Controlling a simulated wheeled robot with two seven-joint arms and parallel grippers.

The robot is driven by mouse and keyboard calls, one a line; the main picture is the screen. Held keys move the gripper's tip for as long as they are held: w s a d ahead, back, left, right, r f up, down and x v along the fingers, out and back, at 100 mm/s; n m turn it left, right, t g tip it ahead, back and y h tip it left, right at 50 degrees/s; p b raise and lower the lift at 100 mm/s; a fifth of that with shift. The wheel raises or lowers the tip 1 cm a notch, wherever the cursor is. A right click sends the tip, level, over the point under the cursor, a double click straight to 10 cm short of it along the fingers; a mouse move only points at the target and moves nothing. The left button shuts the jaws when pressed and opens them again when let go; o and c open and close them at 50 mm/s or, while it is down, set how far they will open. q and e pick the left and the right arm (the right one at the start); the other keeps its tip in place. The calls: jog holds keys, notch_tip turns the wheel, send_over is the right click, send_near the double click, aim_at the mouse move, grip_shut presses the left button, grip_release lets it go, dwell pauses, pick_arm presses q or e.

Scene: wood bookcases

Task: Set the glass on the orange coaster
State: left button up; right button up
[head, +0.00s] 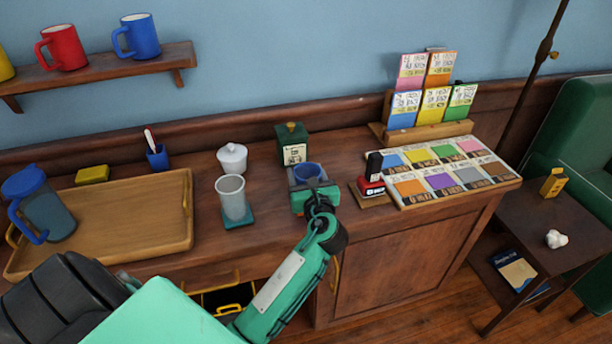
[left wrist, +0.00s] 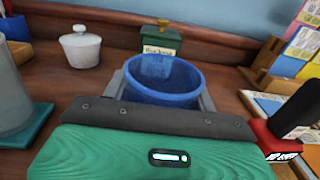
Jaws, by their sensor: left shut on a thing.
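A small blue glass (head: 308,171) is between the fingers of my left gripper (head: 309,184), over the middle of the wooden counter. In the left wrist view the glass (left wrist: 163,80) is upright and see-through, with the grey fingers on both sides of it. My left gripper is shut on it. The gripper hides the glass's base, so I cannot tell whether it touches anything below. I see no orange coaster clearly; the area under the gripper is hidden. A grey glass (head: 231,196) stands on a teal coaster (head: 238,223) to the left. My right gripper is not in view.
A white lidded pot (head: 232,158) and a green box (head: 291,143) stand behind. A red and black stamp (head: 371,180) and a tray of coloured cards (head: 455,193) are at right. A wooden tray (head: 115,256) with a blue pitcher (head: 43,205) is at left.

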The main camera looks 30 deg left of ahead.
pick_arm(q)
jog(key=shift+f, duration=0.1)
jog(key=o, duration=1.1)
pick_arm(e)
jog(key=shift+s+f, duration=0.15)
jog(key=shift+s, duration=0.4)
pick_arm(q)
jog(key=v, duration=1.1)
jog(key=shift+b, duration=0.4)
jog(key=shift+s+d, duration=0.35)
jog(key=shift+s, duration=0.05)
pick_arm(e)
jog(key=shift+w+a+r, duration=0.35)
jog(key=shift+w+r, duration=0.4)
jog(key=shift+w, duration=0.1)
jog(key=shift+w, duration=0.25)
